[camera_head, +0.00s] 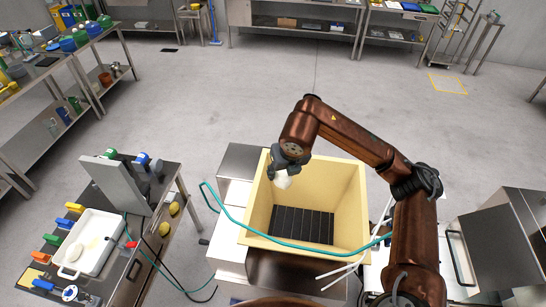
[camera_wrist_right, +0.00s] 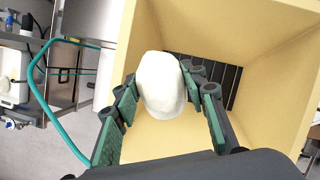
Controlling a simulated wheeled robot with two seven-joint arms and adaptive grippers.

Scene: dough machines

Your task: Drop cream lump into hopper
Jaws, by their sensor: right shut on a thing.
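The cream lump (camera_wrist_right: 161,84) is a smooth, off-white oval held between the fingers of my right gripper (camera_wrist_right: 158,95) in the right wrist view. In the head view my right gripper (camera_head: 286,163) is above the left part of the hopper, with the lump (camera_head: 282,180) under it. The hopper (camera_head: 346,192) is a pale yellow, open-topped square box with dark slats (camera_head: 302,224) at the bottom. The lump is apart from the slats. My left gripper is not in view.
A teal hose (camera_head: 285,236) runs across the front of the hopper. To the left a steel table (camera_head: 165,183) carries a white tray (camera_head: 112,230) with pale lumps, and several coloured clips. A steel box (camera_head: 497,240) stands at the right. The floor behind the hopper is clear.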

